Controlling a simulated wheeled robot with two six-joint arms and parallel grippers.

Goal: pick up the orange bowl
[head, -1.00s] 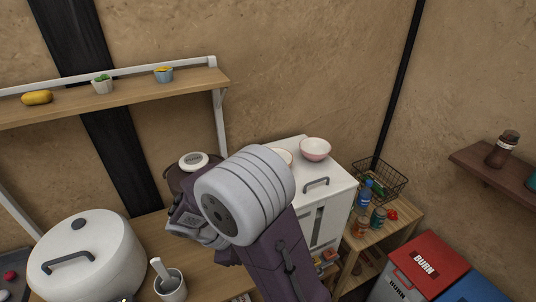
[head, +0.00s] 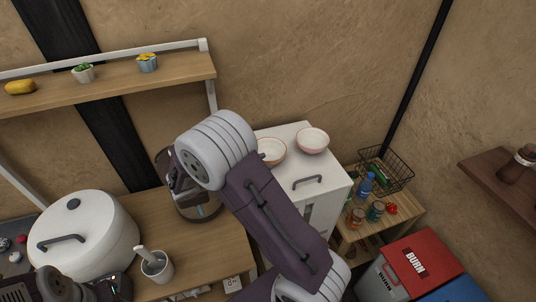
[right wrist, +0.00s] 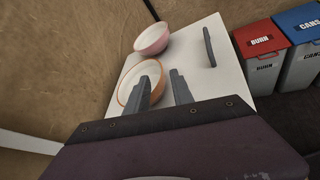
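The orange bowl (head: 271,149), pale inside with an orange rim, stands upright on a white cabinet (head: 325,185), partly hidden by my right arm in the head view. It also shows in the right wrist view (right wrist: 132,80). My right gripper (right wrist: 161,68) is open, its two fingers apart at the bowl's right side. One finger overlaps the bowl in the picture, the other is over the white top. I cannot tell whether they touch it. In the head view the gripper is mostly hidden behind my arm. My left arm shows at the bottom left, its fingers not visible.
A pink bowl (head: 313,140) stands close to the orange one, also in the right wrist view (right wrist: 152,39). A cabinet handle (head: 307,181) is at the front. A coffee machine (head: 196,207) stands left of the cabinet. A wire basket (head: 386,168) and bottles are right.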

